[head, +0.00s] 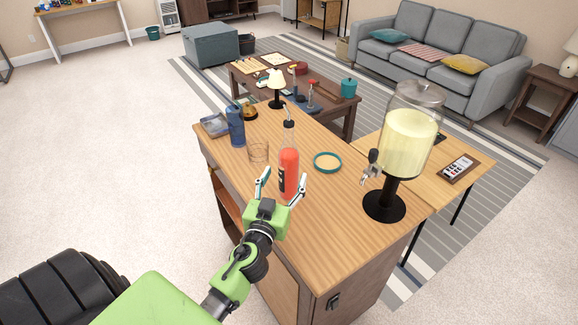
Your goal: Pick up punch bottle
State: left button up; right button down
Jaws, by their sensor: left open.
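The punch bottle, which I take to be the red bottle (289,168) with a dark label, stands upright on the wooden bar counter (330,235). A clear narrow part with a dark top shows above its red body. My left gripper (282,184) is open at the bottle's near side. One finger is to the left of the bottle and the other is at its lower right. I cannot tell whether either finger touches it. The bottle's base is partly hidden by the gripper. My right gripper is not in view.
A tall drink dispenser (408,135) stands farther right. The counter's near right part is clear.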

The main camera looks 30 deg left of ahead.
aim_at(286, 171)
pick_arm(q)
jog(key=shift+w+a, duration=0.15)
jog(key=shift+w, duration=0.25)
jog(key=shift+w+a+r+p, duration=0.25)
jog(key=shift+w+p, duration=0.2)
jog(key=shift+w, duration=0.15)
jog(key=p+x, duration=0.1)
jog(key=x, duration=0.2)
jog(key=shift+w+a+f, duration=0.1)
jog(key=shift+w+a, duration=0.05)
jog(key=shift+a, duration=0.05)
jog(key=shift+w+a+f, duration=0.1)
jog(key=shift+w+f, duration=0.05)
jog(key=shift+w, duration=0.15)
grip_shut()
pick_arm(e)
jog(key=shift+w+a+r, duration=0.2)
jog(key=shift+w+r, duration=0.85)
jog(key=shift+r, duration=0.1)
